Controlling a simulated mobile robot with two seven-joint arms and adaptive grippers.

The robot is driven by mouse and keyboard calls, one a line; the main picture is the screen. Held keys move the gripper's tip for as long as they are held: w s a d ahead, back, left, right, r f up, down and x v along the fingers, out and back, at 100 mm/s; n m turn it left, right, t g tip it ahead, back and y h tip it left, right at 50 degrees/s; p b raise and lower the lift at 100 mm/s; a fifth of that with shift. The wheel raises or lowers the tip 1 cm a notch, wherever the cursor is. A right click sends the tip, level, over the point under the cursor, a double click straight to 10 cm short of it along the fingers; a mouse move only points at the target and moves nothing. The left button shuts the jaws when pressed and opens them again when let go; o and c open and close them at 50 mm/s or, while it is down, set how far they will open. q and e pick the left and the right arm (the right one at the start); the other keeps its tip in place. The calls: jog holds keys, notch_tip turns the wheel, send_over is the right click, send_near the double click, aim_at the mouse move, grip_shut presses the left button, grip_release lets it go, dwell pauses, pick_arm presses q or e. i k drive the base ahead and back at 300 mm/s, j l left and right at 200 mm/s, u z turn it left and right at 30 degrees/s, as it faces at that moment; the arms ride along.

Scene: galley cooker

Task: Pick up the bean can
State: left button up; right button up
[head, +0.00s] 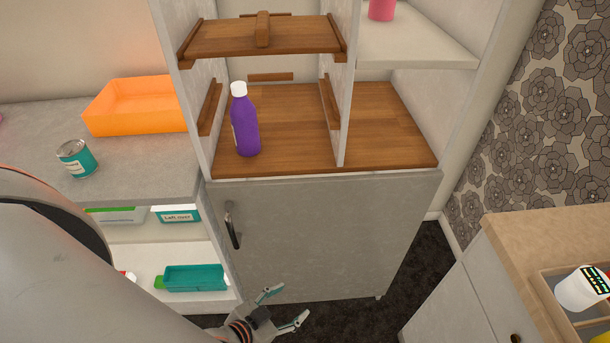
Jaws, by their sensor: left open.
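The bean can (77,159) is a teal can with a light band and a metal top. It stands upright on the grey counter (140,165) at the left. My left gripper (285,306) is open and empty at the bottom of the picture, low in front of the cabinet door. It is well to the right of the can and apart from it. My left arm covers the lower left of the picture, in front of part of the counter. My right gripper is not in view.
An orange tray (137,122) stands behind the can. A purple bottle (244,122) stands on the wooden cabinet shelf. Shelves under the counter hold a teal container (195,278). A wooden-topped counter (553,225) with a white cup (580,290) is at right.

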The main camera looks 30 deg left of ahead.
aim_at(75, 155)
jog(key=u, duration=2.25)
